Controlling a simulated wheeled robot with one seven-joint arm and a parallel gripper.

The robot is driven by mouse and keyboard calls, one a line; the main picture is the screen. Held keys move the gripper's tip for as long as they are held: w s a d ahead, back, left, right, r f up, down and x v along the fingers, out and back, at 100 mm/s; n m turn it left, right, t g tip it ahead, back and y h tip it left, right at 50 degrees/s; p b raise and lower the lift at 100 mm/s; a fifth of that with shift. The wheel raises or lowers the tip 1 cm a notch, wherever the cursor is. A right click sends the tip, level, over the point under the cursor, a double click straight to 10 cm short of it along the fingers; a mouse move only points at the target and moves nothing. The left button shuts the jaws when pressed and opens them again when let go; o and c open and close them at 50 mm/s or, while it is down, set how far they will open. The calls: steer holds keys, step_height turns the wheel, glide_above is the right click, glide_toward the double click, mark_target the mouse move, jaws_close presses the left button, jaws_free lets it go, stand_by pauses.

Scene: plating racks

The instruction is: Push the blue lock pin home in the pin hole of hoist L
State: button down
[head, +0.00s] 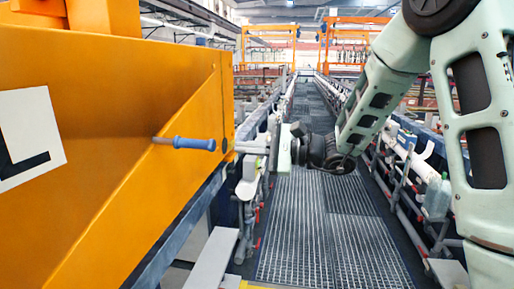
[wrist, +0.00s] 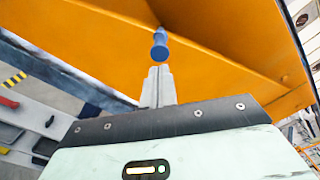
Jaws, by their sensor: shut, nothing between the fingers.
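The blue lock pin (head: 194,143) sticks out sideways from the orange side plate of hoist L (head: 112,110), which bears a white panel with a black L. A short grey length shows between the blue grip and the plate; the pin hole itself is hidden. My gripper (head: 238,148) is shut and empty, just right of the pin's free end. In the wrist view the blue pin (wrist: 160,44) stands straight ahead of my shut fingers (wrist: 160,72). The fingertips look very near the pin's end; I cannot tell whether they touch.
A grated walkway (head: 300,230) runs away between rows of tanks and pipes. Bottles (head: 437,197) stand along the right side. Orange frames (head: 268,40) stand far back. A grey ledge (head: 212,258) lies below the hoist.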

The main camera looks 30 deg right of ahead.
mark_target(214, 147)
steer(key=shift+p+x, duration=0.45)
steer(key=shift+x, duration=1.9)
steer(key=shift+b+x, duration=1.6)
steer(key=shift+x, duration=1.5)
steer(key=shift+s, duration=0.1)
steer(key=shift+b+v, duration=0.8)
steer(key=shift+v, duration=0.15)
steer(key=b+v, duration=0.6)
steer(key=v, duration=1.2)
